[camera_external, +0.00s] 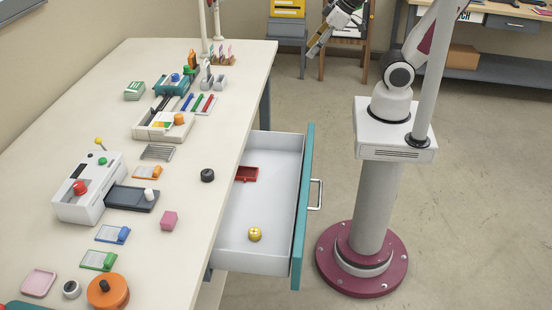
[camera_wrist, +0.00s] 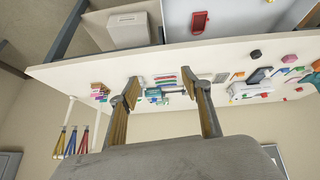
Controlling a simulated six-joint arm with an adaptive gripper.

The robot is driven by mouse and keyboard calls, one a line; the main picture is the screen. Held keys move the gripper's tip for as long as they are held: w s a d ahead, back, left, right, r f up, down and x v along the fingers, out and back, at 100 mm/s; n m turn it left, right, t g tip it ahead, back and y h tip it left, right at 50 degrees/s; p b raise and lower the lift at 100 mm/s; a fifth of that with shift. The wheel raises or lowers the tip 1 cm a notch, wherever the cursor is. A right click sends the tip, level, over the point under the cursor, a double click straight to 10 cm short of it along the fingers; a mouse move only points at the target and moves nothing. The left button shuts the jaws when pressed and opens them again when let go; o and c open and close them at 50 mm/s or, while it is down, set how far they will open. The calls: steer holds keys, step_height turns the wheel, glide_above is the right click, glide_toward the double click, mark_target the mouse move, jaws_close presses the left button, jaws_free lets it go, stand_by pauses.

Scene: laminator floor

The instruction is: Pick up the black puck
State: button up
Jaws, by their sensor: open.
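The black puck (camera_external: 207,175) lies on the white worktop near its right edge, beside the open drawer. In the wrist view a small dark object that looks like the puck (camera_wrist: 255,55) sits right of centre, near the table edge. My gripper (camera_external: 315,46) is raised at the top of the external view, far from the puck, beyond the drawer. In the wrist view my gripper (camera_wrist: 163,84) has its two fingers spread apart with nothing between them.
The open drawer (camera_external: 264,205) holds a red tray (camera_external: 247,174) and a yellow ball (camera_external: 255,234). The worktop around the puck is mostly clear.

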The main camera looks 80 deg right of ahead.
steer(key=w+a+f+n+t+y, duration=0.1)
steer(key=w+a+f+n+t, duration=0.15)
steer(key=w+a, duration=0.65)
steer(key=w+a+f+n+t+y, duration=0.1)
steer(key=w+a+f+n+y, duration=0.15)
steer(key=w, duration=1.15)
steer(key=n+g+y, duration=0.3)
steer(key=n+y, duration=0.2)
steer(key=y, duration=0.2)
glide_toward(209, 171)
steer(key=shift+w+a, duration=0.45)
steer(key=shift+a, duration=0.25)
steer(key=shift+f, duration=0.1)
steer(key=shift+x, duration=1.3)
steer(key=shift+f+x, duration=0.25)
steer(key=shift+x, duration=2.35)
steer(key=shift+s+d+r, duration=0.1)
